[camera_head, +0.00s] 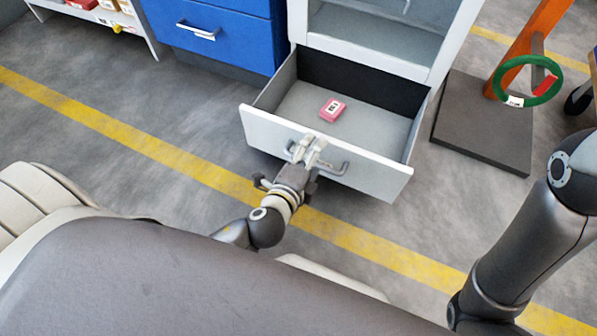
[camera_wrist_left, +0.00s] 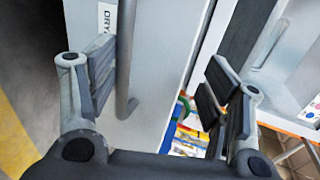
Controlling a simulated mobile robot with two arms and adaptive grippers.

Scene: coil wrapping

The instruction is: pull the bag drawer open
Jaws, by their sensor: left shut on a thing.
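The drawer (camera_head: 262,132) with a pale front stands pulled out from the white cabinet, its inside open to view. Its grey bar handle (camera_head: 336,166) runs along the front. The handle (camera_wrist_left: 125,60) also shows in the left wrist view, between the fingers and close to the left one. My left gripper (camera_head: 309,150) is at the drawer front, shut on the handle; its fingers (camera_wrist_left: 160,90) also show in the left wrist view. A small pink box (camera_head: 332,109) with a white label lies inside the drawer. My right arm shows at the right, but its gripper is out of view.
A blue drawer unit (camera_head: 220,40) stands left of the cabinet. To the right, an orange post (camera_head: 525,45) on a dark base plate (camera_head: 480,130) carries a green ring (camera_head: 505,66). Grey floor with a yellow line (camera_head: 130,138) lies in front of the drawer.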

